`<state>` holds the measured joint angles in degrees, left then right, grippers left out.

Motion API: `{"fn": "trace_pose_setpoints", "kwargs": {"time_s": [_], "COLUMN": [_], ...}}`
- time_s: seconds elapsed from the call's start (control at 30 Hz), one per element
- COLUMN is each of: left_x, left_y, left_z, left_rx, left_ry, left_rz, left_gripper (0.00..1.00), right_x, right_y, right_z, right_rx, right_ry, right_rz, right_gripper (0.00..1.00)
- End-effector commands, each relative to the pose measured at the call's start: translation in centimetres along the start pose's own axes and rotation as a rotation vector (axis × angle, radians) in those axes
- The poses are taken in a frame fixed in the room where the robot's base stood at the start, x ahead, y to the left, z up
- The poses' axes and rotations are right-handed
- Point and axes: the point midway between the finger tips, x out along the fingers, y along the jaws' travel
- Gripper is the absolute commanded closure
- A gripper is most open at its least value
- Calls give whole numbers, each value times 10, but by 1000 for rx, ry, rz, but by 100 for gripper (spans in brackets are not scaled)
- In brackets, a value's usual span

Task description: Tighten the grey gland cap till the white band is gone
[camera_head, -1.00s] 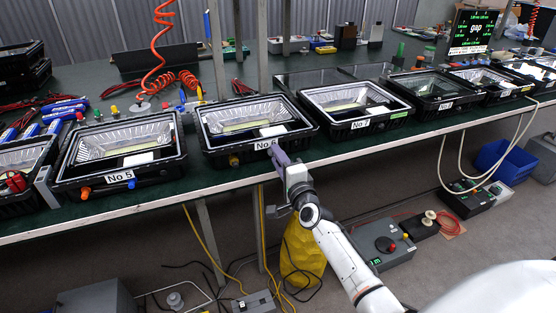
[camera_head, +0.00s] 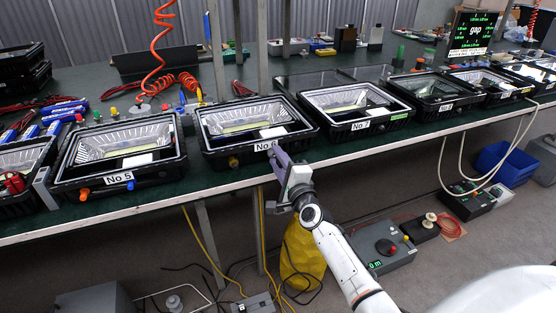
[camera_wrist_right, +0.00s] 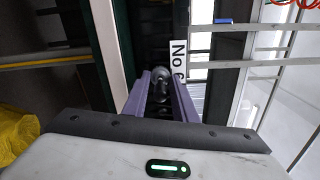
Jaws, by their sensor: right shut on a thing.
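My right gripper (camera_head: 279,155) reaches the front face of the floodlight housing No 6 (camera_head: 225,153), just right of its label. In the right wrist view, the purple fingers of the right gripper (camera_wrist_right: 161,92) are shut on the dark grey gland cap (camera_wrist_right: 160,74), whose rounded end shows between their tips. In the head view the fingers hide this cap. I cannot make out a white band in either view. My left gripper is not in view.
Housing No 5 (camera_head: 75,184), with an orange and a blue fitting on its front, stands to the left. Housing No 7 (camera_head: 345,128) stands to the right. The table edge (camera_head: 225,187) runs below them. A yellow bag (camera_head: 300,255) and a grey control box (camera_head: 385,248) are on the floor.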

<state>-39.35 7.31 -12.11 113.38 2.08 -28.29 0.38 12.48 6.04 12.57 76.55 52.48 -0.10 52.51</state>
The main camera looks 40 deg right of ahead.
Motion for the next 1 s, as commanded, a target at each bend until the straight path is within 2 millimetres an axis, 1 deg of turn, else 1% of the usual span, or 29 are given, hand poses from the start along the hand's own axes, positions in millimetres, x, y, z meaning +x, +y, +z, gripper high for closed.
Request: {"fn": "trace_pose_setpoints", "kwargs": {"time_s": [0.03,0.1,0.13,0.4,0.53,0.67,0.77,0.9,1.0], "left_x": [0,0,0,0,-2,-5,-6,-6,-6], "left_y": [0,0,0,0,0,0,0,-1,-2], "left_z": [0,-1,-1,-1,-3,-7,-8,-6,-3], "left_rx": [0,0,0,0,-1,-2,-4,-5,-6], "left_ry": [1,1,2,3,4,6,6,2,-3], "left_rz": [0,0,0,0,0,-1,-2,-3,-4], "left_gripper": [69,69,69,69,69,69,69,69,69], "right_x": [0,0,0,0,-9,-30,-51,-78,-91], "right_y": [1,1,1,0,1,0,0,1,1], "right_z": [0,0,0,0,0,0,0,0,0], "right_rx": [0,0,0,-1,-2,-1,-2,-2,-2], "right_ry": [0,0,0,0,0,1,1,1,0], "right_rz": [2,2,2,1,2,4,3,3,2], "right_gripper": [72,60,56,56,56,56,56,56,56]}}
